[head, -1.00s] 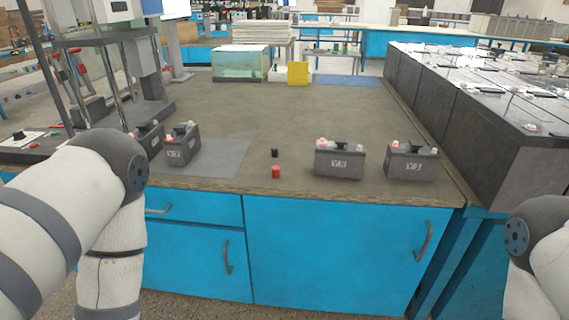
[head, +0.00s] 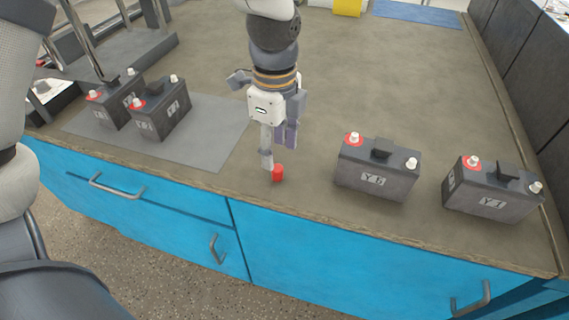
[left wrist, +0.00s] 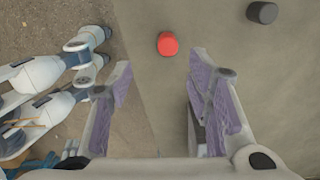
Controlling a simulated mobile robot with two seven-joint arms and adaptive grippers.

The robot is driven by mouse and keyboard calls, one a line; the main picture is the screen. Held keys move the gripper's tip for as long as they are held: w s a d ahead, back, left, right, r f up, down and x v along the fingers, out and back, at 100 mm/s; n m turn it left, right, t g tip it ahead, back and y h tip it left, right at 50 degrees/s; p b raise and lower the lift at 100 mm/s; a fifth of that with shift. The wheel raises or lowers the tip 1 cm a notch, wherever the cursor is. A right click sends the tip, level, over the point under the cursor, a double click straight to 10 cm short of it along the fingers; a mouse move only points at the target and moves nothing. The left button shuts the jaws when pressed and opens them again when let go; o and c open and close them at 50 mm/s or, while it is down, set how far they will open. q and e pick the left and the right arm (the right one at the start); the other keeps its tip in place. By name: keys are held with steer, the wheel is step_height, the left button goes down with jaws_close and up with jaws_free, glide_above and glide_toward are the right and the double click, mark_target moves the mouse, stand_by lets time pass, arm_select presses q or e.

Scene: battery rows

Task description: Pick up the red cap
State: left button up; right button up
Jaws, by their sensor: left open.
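The red cap (head: 278,173) stands on the grey bench top near its front edge. In the left wrist view the red cap (left wrist: 167,44) lies just beyond the fingertips, roughly in line with the gap between them. My left gripper (head: 278,152) points down over the bench right beside the cap; its two fingers are apart and nothing is between them. It also shows open in the left wrist view (left wrist: 163,75). Whether a finger touches the cap cannot be told. My right gripper is out of view.
A black cap (left wrist: 262,13) is farther in on the bench, hidden in the head view. Two dark batteries (head: 376,172) (head: 490,190) stand to the right. The bench behind is mostly clear.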

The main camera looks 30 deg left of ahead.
mark_target(277, 168)
arm_select(q)
steer(key=f, duration=0.4)
steer(key=w+f, duration=0.1)
steer(key=f, duration=0.2)
steer(key=shift+a+b, duration=0.4)
steer(key=shift+c, duration=0.3)
steer(key=c, duration=0.8)
